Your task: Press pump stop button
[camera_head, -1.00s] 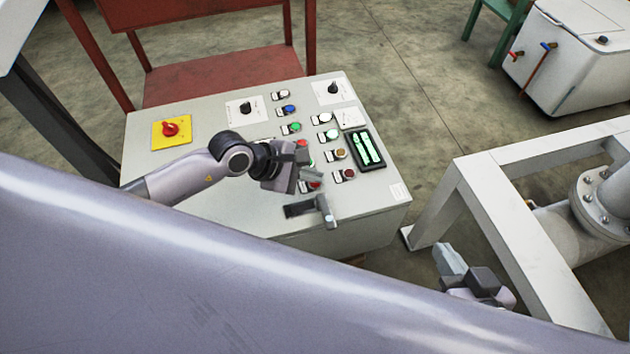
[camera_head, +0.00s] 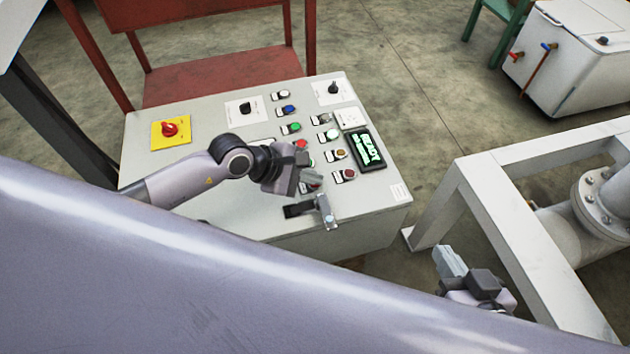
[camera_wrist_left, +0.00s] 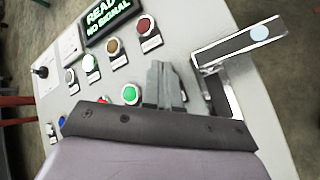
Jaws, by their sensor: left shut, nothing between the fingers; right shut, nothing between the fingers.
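The control panel (camera_head: 215,190) carries rows of buttons. A red button (camera_head: 302,144) and a dark red one (camera_head: 349,174) show in the head view; I cannot tell which is the pump stop. My left gripper (camera_head: 314,179) is shut and empty, low over the front button rows, partly covering one button. In the left wrist view, its closed fingers (camera_wrist_left: 165,85) are between a green button (camera_wrist_left: 129,94) and the metal latch; a red button (camera_wrist_left: 144,26) is beyond. Contact cannot be told. My right gripper (camera_head: 449,261) is shut and empty beside the white frame.
A lit display (camera_head: 367,149) reads READY, with NO SIGNAL in the wrist view. A latch-like metal handle (camera_head: 325,211) is at the panel's front edge. A red emergency knob (camera_head: 170,130) is at left. A white frame (camera_head: 470,205) stands right; open floor lies between.

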